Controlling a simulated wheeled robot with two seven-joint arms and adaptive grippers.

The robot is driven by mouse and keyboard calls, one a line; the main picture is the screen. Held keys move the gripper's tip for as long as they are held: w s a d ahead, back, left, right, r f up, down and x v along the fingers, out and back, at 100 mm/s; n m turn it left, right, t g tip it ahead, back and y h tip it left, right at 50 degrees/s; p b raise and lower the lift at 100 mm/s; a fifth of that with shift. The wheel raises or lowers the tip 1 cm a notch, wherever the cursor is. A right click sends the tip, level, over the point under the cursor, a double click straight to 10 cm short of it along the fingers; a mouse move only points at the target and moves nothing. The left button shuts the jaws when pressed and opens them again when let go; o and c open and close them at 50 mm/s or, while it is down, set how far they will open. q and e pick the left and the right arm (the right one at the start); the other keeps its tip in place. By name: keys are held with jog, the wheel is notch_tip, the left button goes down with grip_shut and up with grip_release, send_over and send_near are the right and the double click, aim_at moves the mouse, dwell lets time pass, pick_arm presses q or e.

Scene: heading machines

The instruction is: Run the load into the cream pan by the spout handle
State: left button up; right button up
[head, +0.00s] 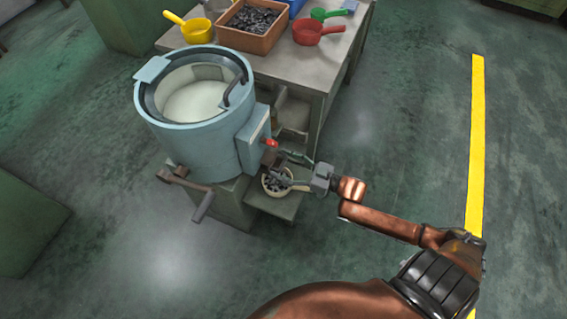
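The cream pan (264,187) sits on a low shelf at the foot of a light blue drum machine (200,146), with dark small pieces in it. A red-tipped knob or lever (271,142) stands out from the box on the drum's right side, above the pan. A crank with a grey grip (203,206) sticks out at the drum's lower left. I cannot tell for sure which is the spout handle. My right gripper (287,168) has its fingers spread above and beside the pan, just below the red knob, and looks empty. My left gripper is out of view.
A grey bench (290,66) behind holds an orange-brown bin (248,41) of dark pieces, a yellow scoop (197,31), a red scoop (308,33) and a green scoop (320,14). A yellow floor line (477,140) runs at the right. The floor between is clear.

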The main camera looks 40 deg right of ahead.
jog(key=shift+d, duration=0.1)
jog(key=v, duration=1.2)
